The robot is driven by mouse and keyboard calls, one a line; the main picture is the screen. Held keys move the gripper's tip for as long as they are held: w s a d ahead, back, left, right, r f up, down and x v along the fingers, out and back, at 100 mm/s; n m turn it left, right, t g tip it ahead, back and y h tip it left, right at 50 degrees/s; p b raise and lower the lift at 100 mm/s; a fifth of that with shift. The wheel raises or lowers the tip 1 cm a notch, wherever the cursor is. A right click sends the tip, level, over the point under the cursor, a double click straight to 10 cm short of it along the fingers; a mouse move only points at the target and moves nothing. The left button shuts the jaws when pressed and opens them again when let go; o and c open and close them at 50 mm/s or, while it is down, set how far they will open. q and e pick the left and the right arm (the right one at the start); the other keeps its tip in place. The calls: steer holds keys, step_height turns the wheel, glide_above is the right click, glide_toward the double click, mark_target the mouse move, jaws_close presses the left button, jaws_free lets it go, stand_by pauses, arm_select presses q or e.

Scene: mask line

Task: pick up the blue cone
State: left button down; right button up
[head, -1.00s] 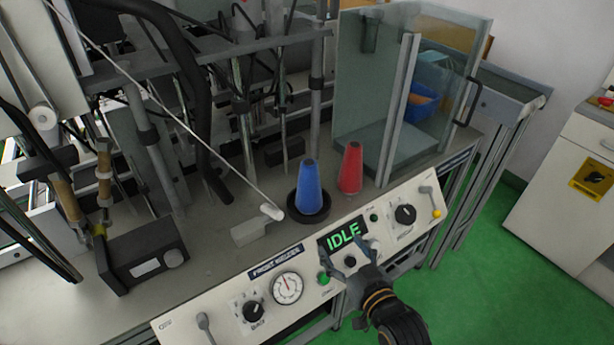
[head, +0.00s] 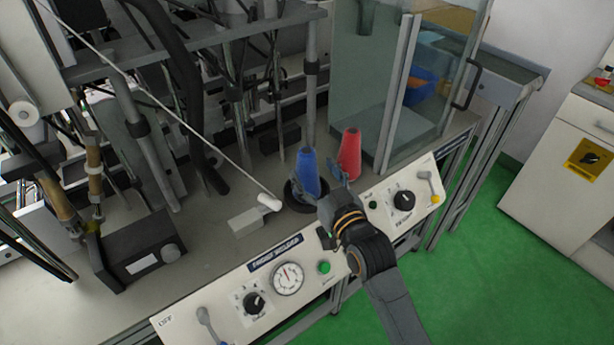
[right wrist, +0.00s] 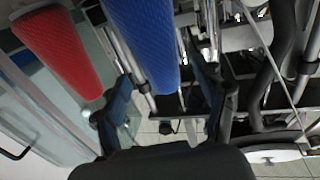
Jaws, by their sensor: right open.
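The blue cone (head: 307,170) stands upright in a dark round holder (head: 292,197) on the machine's worktop; it also shows in the right wrist view (right wrist: 145,40). My right gripper (head: 324,183) is open and empty, right at the cone's lower part on the panel side. The gripper hides part of the cone's base and holder. My left gripper is not in view.
A red cone (head: 349,154) stands close to the right of the blue one. A glass enclosure (head: 368,75) rises behind it. The control panel (head: 290,283) runs along the front.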

steer(key=x, duration=0.4)
steer(key=shift+f, duration=0.1)
steer(key=c, duration=1.3)
steer(key=shift+c, duration=0.7)
